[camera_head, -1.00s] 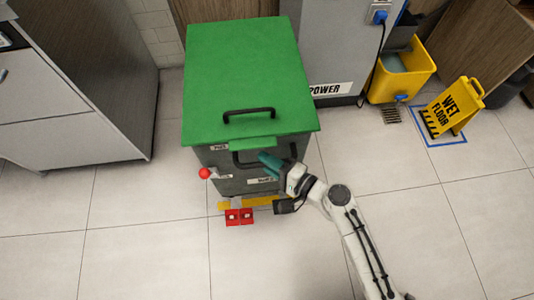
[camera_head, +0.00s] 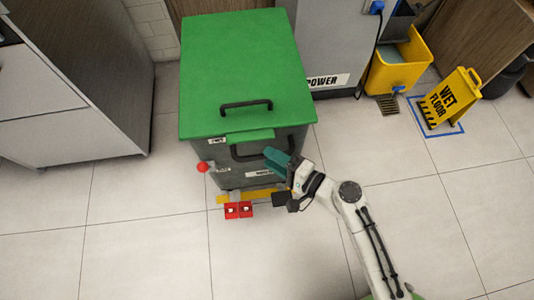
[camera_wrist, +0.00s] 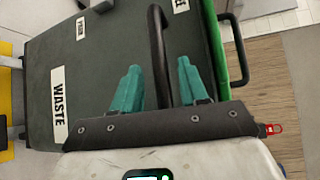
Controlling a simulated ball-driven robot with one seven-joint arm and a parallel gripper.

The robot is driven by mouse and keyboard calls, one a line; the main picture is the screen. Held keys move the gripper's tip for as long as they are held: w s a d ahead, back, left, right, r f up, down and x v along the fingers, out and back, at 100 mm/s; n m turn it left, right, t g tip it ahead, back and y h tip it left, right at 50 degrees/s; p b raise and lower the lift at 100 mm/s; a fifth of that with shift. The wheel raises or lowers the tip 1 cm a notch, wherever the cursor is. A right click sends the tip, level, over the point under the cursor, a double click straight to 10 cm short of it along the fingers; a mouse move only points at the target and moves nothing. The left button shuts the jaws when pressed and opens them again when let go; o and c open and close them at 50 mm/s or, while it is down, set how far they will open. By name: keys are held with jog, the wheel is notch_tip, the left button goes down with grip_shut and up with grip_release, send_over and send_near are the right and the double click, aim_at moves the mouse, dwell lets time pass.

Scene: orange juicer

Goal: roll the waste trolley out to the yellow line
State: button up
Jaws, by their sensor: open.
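The waste trolley (camera_head: 245,65) is a dark grey bin with a green lid, standing beside a grey machine. Its front carries a black bar handle (camera_wrist: 157,45) below the lid's own handle (camera_head: 246,106). My gripper (camera_head: 276,157) is at the trolley's front, at the right part of that bar. In the wrist view its two teal fingers stand apart, one on each side of the bar. Contact with the bar cannot be told. A yellow strip (camera_head: 230,198) shows at the trolley's foot; whether it is a floor line or a trolley part is unclear.
Red pedals (camera_head: 238,210) and a red ball knob (camera_head: 203,167) are at the trolley's front. Cabinets (camera_head: 75,90) stand left. A yellow bucket (camera_head: 402,65) and wet floor sign (camera_head: 452,98) stand right. The tiled floor in front is clear.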

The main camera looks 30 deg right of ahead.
jog(key=v, duration=0.8)
dwell(0.4)
jog(key=s+a+f+n+g, duration=0.1)
jog(key=s+f+n+g, duration=0.35)
jog(key=n+g, duration=0.55)
jog(key=s+d+r+n+g+h, duration=0.35)
jog(key=s+d+h, duration=0.25)
jog(key=d+h, duration=0.25)
notch_tip(320, 180, up, 19)
jog(key=p, duration=1.8)
jog(key=shift+s+d+f+y, duration=0.2)
jog(key=shift+s+d+y, duration=0.05)
jog(key=shift+d+y, duration=0.1)
